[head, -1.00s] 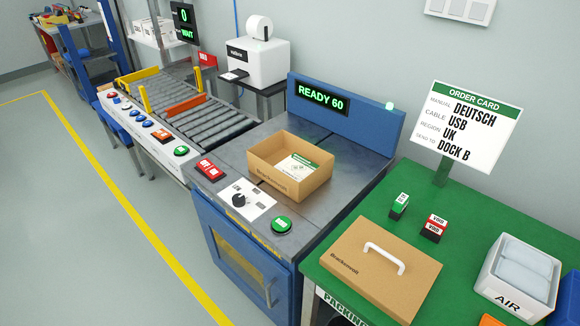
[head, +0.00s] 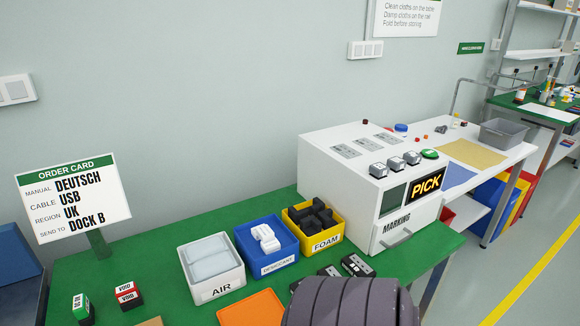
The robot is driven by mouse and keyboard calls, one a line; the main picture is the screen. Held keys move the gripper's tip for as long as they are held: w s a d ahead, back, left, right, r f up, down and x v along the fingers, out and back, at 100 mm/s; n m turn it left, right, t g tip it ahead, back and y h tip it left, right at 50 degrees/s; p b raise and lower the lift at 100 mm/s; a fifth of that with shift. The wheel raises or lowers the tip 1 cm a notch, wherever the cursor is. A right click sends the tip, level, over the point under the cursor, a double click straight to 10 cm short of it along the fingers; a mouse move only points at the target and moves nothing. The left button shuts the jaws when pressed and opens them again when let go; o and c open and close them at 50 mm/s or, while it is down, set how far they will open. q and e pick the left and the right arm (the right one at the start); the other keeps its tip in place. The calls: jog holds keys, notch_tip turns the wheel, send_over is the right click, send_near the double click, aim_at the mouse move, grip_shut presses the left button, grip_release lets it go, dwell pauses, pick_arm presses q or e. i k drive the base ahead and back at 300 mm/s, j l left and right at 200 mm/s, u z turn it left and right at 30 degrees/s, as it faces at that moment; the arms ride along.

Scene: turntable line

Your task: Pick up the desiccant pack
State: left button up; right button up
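White desiccant packs (head: 265,236) lie in a blue bin (head: 279,264) labelled DESICCANT on the green packing table (head: 160,259). The bin stands between a white AIR bin and a yellow FOAM bin. A dark, ribbed rounded part at the bottom centre looks like part of my own arm. Neither gripper's fingers show in the head view.
The white AIR bin (head: 225,283) holds pillows and the yellow FOAM bin (head: 322,243) holds dark pieces. An orange tray (head: 250,309) lies in front. A white marking machine (head: 362,185) stands to the right. The order card (head: 72,197) and two stamps (head: 128,294) are at left.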

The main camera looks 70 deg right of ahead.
aim_at(265, 233)
jog(key=z, duration=2)
jog(key=i+l+z, duration=0.2)
jog(key=l, duration=0.3)
jog(key=l+z, duration=0.2)
jog(key=l, duration=0.3)
